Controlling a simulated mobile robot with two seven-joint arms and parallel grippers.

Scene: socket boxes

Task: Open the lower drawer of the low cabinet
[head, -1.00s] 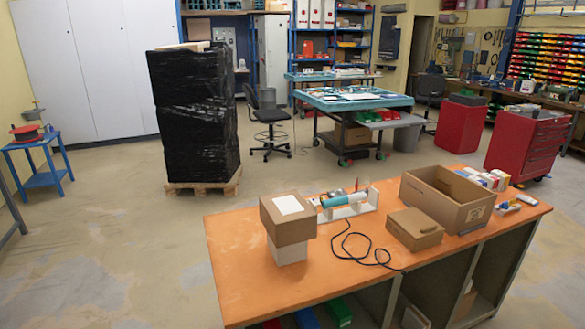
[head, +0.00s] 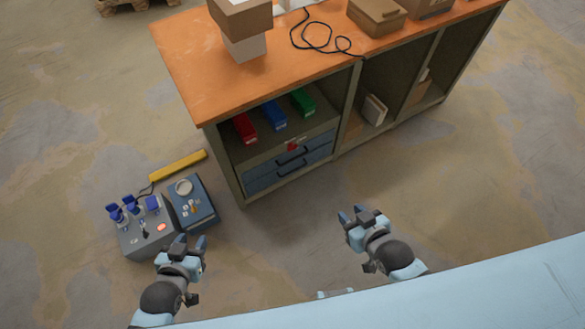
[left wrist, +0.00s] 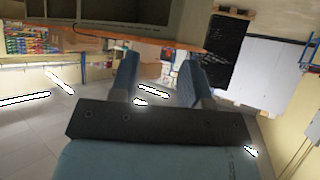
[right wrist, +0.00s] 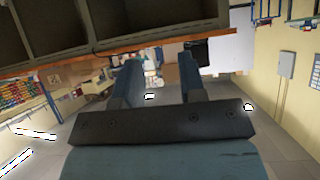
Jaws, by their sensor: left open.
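The low cabinet (head: 229,182) stands under an orange worktop. Its left bay holds two blue-grey drawers with dark bar handles, one above the other. The lower drawer (head: 262,184) looks shut; its handle (head: 291,168) faces me. The upper drawer (head: 262,163) looks shut too, with a small red item at its top edge. My left gripper (head: 187,242) is open and empty, in front of the cabinet to its lower left. It also shows open in the left wrist view (left wrist: 158,70). My right gripper (head: 357,214) is open and empty, right of the drawers and apart from them.
Red (head: 244,128), blue (head: 272,116) and green (head: 303,102) bins sit on the shelf above the drawers. A grey control box (head: 147,236), a blue box (head: 193,203) and a yellow bar (head: 178,165) lie on the floor left of the cabinet. Floor before the drawers is clear.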

